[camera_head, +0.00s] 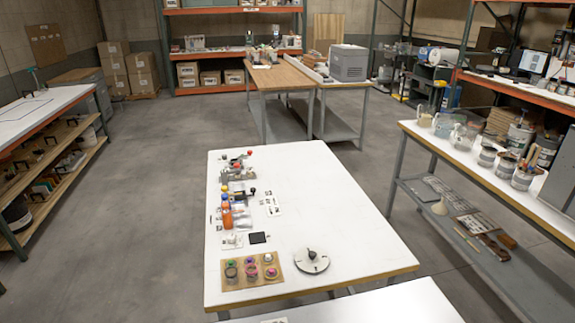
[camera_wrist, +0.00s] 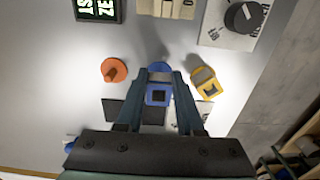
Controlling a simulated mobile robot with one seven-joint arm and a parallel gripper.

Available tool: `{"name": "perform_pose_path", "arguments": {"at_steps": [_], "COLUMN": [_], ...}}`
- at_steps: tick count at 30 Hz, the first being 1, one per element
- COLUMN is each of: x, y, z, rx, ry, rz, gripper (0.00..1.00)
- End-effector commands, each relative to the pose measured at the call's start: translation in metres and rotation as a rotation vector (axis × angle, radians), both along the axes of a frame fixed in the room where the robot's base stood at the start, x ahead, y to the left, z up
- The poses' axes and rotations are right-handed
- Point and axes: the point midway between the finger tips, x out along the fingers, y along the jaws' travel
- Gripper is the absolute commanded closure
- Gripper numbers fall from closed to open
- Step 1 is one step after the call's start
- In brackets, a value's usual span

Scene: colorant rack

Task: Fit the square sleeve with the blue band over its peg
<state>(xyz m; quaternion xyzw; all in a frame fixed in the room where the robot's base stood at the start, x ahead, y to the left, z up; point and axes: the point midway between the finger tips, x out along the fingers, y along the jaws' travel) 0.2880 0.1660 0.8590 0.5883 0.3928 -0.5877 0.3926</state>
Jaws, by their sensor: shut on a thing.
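In the wrist view my gripper (camera_wrist: 158,90) is shut on a small square sleeve with blue sides (camera_wrist: 158,96) and a dark square opening. Just beyond it, partly covered by the fingers and sleeve, is a rounded blue piece (camera_wrist: 158,67); I cannot tell whether it is the base of a peg or whether the sleeve touches it. An orange round base with a short peg (camera_wrist: 114,70) lies to the left. A yellow square sleeve-like piece (camera_wrist: 206,82) lies tilted close to the right finger. My gripper is not seen in the head view.
The wrist view shows a black box with green lettering (camera_wrist: 98,9), a beige item (camera_wrist: 167,8), a dark round knob (camera_wrist: 242,18) on a printed card and a dark flat square (camera_wrist: 117,108). The head view shows a white table (camera_head: 340,210) with small items along its left side.

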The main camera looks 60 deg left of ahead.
Motion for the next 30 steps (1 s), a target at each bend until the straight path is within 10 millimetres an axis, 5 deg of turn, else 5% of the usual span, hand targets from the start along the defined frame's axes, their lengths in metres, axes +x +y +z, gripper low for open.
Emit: {"name": "perform_pose_path", "arguments": {"at_steps": [29,30], "x": [0.000,0.000], "y": [0.000,0.000], "z": [-0.020,-0.020], "rx": [0.000,0.000], "ry": [0.000,0.000], "rz": [0.000,0.000], "gripper": [1.00,0.58]}}
